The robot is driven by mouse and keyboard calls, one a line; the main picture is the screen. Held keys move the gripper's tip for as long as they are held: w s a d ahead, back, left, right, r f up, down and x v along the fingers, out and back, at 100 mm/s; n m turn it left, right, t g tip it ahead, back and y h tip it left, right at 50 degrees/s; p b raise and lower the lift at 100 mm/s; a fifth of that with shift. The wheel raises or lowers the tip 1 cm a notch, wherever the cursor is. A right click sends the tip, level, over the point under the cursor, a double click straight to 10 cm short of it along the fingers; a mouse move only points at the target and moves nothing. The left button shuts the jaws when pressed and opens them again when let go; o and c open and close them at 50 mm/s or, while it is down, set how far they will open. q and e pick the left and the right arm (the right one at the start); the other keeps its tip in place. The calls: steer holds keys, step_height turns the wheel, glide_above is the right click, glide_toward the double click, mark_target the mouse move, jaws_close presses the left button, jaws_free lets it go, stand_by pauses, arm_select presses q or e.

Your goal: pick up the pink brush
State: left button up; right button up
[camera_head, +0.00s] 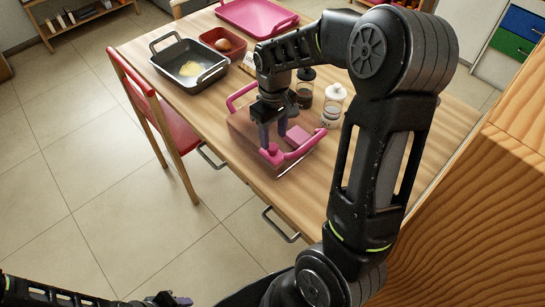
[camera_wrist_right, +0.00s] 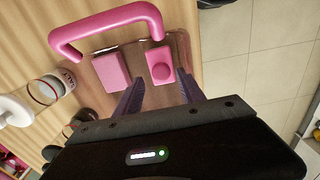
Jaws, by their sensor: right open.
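The pink brush, which I take to be the small block with a round knob (camera_head: 271,154), lies in a brown tray with pink handles (camera_head: 240,122). It also shows in the right wrist view (camera_wrist_right: 161,65). My right gripper (camera_head: 273,142) is open and points down over the brush, its two dark purple fingers spread and nothing held between them. My left gripper (camera_head: 168,300) shows only partly at the bottom edge.
A plain pink block (camera_wrist_right: 111,70) lies beside the brush, near a tray handle (camera_wrist_right: 105,25). Jars (camera_head: 333,106) stand right of the tray. A dark roasting pan (camera_head: 180,52), a red dish (camera_head: 215,37) and a pink tray (camera_head: 256,8) are farther back. A red chair (camera_head: 135,80) stands left.

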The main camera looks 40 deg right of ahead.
mark_target(273, 146)
steer(key=shift+f, duration=1.3)
step_height(273, 146, down, 5)
steer(key=shift+w+a+f+p, duration=0.1)
steer(key=shift+p, duration=0.5)
steer(key=shift+c, duration=0.5)
steer(key=c, duration=0.9)
steer(key=shift+o, duration=0.2)
